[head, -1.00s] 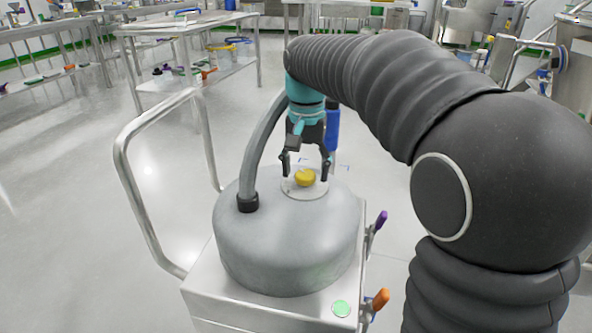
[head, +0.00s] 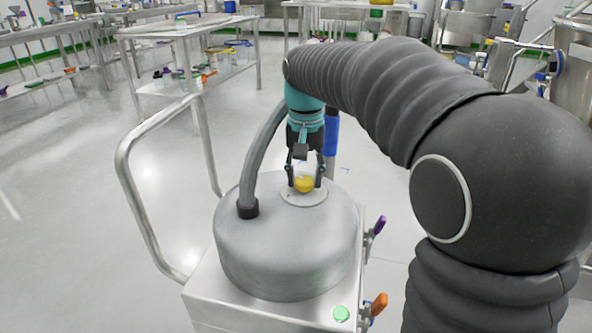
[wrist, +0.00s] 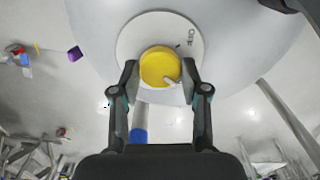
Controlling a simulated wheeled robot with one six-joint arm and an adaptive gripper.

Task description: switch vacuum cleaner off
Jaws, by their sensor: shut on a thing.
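The vacuum cleaner (head: 285,245) is a grey drum on a steel cart. A yellow knob (head: 304,185) sits on a pale round plate (head: 318,197) on the drum's top. My gripper (head: 304,180) points down over the plate with its fingers on either side of the knob. In the wrist view the knob (wrist: 158,66) lies between the fingertips of my gripper (wrist: 160,75), which are shut on it. The plate (wrist: 133,48) carries dark lettering to the knob's right. A white pointer mark shows on the knob's lower right edge.
A grey hose (head: 258,160) rises from the drum left of my gripper. A steel push handle (head: 122,170) stands at the cart's left. A green button (head: 341,313), an orange handle (head: 379,304) and a purple handle (head: 379,225) are at the cart's right. Open floor lies left.

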